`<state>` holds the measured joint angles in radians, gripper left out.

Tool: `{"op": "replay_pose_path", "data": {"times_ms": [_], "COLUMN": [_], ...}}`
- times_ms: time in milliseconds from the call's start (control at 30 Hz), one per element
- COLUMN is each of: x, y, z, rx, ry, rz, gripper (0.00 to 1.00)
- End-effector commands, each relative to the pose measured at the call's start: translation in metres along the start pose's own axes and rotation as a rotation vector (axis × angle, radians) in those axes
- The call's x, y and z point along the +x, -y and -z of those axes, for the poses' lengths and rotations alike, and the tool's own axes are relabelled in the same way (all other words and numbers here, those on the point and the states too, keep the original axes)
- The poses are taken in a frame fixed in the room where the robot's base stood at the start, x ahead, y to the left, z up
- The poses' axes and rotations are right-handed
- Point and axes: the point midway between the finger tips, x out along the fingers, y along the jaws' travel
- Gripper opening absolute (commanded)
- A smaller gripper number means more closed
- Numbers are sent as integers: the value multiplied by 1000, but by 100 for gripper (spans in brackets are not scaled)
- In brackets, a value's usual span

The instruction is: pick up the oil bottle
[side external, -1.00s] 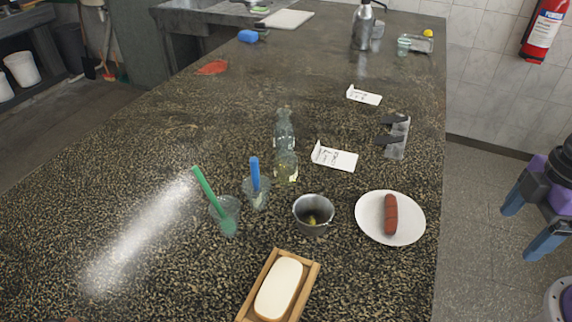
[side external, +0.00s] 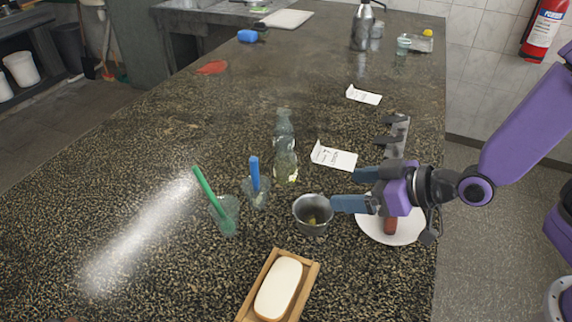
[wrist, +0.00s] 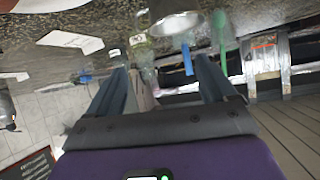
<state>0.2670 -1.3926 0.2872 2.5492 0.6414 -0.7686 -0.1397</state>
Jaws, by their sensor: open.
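Two clear glass bottles stand upright near the middle of the counter in the side external view. The front bottle (side external: 286,162) holds a little yellowish liquid and looks like the oil bottle. The other bottle (side external: 284,122) stands just behind it, partly overlapped. My gripper (side external: 345,189) is open and empty, to the right of the bottles and apart from them, its fingers pointing left. In the wrist view my gripper (wrist: 161,65) has its fingers apart, with small bottle shapes beyond them, too unclear to tell apart.
A metal pot (side external: 313,214) stands close to the lower finger. A white plate (side external: 409,236) with a sausage (side external: 390,226) lies under my gripper. Cups with a blue handle (side external: 255,172) and a green handle (side external: 207,194) stand left. A card (side external: 334,157) lies right of the bottles.

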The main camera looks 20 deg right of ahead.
Motion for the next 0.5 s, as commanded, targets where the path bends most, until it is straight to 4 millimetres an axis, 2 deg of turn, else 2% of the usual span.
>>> {"op": "replay_pose_path", "data": {"times_ms": [200, 500], "x": [12, 21], "y": [-15, -19], "z": [15, 20], "rx": [-6, -9], "ry": [-131, -157], "rz": [-110, -131], "gripper": [84, 84]}}
